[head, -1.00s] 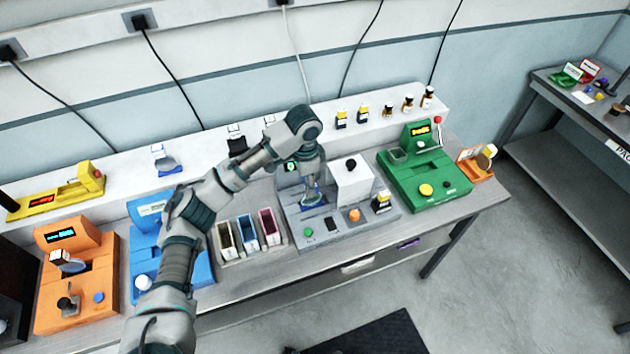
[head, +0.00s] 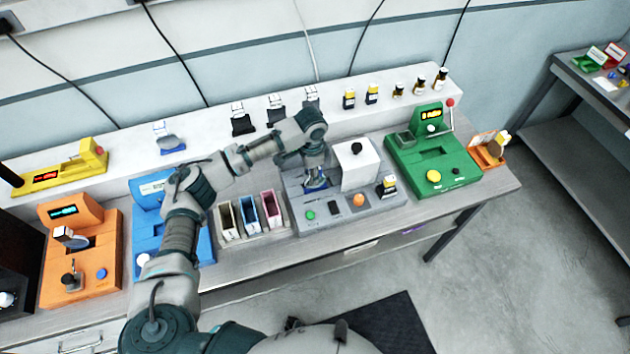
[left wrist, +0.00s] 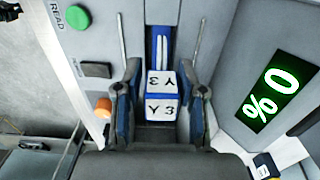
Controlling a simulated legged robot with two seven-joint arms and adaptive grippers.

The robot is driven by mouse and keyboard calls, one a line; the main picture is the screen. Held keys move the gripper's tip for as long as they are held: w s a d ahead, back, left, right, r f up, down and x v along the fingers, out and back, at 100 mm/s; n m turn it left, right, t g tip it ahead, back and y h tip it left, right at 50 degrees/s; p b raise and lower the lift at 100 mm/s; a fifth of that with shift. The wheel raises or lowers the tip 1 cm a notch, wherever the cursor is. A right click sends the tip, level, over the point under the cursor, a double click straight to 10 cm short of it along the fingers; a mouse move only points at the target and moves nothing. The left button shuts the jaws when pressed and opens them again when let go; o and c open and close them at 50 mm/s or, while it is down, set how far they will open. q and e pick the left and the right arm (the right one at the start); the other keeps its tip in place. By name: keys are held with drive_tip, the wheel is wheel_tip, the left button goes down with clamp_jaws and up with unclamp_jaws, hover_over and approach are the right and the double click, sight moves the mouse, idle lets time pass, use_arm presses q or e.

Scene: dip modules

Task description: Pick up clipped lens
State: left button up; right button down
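The clipped lens, a white and blue block marked "Y3" (left wrist: 160,95), sits between the fingers of my left gripper (left wrist: 163,88) in the left wrist view. A narrow gap shows on each side of the block, so the fingers look open around it. In the head view my left gripper (head: 316,180) points down into the grey reader station (head: 345,217). A blue part shows at its fingertips there. The block's lower part and what it rests on are hidden. My right gripper is not in view.
A white box (head: 359,166) stands on the station, close right of the gripper. A green-lit "0 %" display (left wrist: 272,95) is beside the fingers. Three colored bins (head: 250,215) and a blue machine (head: 170,240) lie left, a green machine (head: 432,165) right.

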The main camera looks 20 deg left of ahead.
sight(310, 188)
use_arm(q)
wheel_tip(310, 188, down, 4)
drive_tip(key=shift+d, duration=0.1)
drive_tip(key=shift+a+f, duration=0.2)
drive_tip(key=shift+f, duration=0.1)
drive_tip(key=shift+a, duration=0.15)
drive_tip(key=shift+c, duration=0.9)
drive_tip(key=c, duration=0.4)
clamp_jaws()
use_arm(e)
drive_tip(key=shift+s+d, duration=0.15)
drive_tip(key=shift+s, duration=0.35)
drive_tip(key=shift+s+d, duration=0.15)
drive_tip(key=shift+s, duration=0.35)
use_arm(q)
drive_tip(key=shift+r, duration=0.1)
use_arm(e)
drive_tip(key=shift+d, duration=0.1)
